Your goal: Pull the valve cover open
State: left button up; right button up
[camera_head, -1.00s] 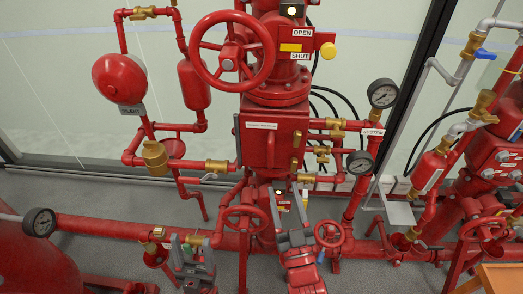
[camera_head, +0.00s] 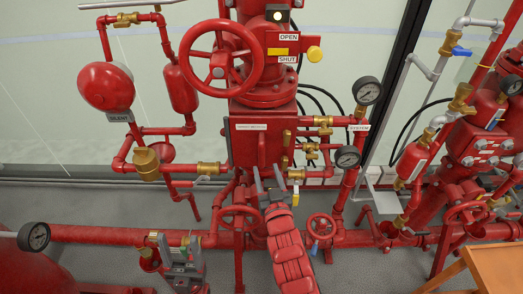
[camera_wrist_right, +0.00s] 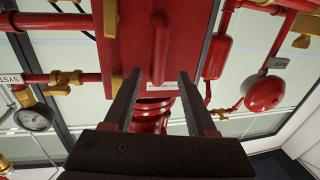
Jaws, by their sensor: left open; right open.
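The valve cover (camera_head: 243,145) is a red box front with a vertical red bar handle (camera_head: 262,150), in the middle of the head view below the large handwheel. It looks shut. My right gripper (camera_head: 271,180) is open just below the handle. In the right wrist view, which looks upside down, the cover (camera_wrist_right: 132,25) fills the upper middle. The handle (camera_wrist_right: 160,45) lies between the lines of my open right fingers (camera_wrist_right: 158,78); I cannot tell whether they touch it.
A large red handwheel (camera_head: 217,66) stands above the cover. Brass valves (camera_head: 285,150) and gauges (camera_head: 347,157) crowd its right side. A red bell (camera_head: 105,86) and a brass fitting (camera_head: 147,164) are at the left. A horizontal red pipe (camera_head: 95,234) runs low.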

aim_at(262, 157)
jog(key=w, duration=0.2)
jog(key=w+a+p, duration=0.1)
jog(key=w, duration=0.2)
jog(key=w+p, duration=0.1)
jog(key=w, duration=0.1)
jog(key=shift+w+a, duration=0.25)
jog(key=shift+w, duration=0.05)
grip_shut()
dwell(1.1)
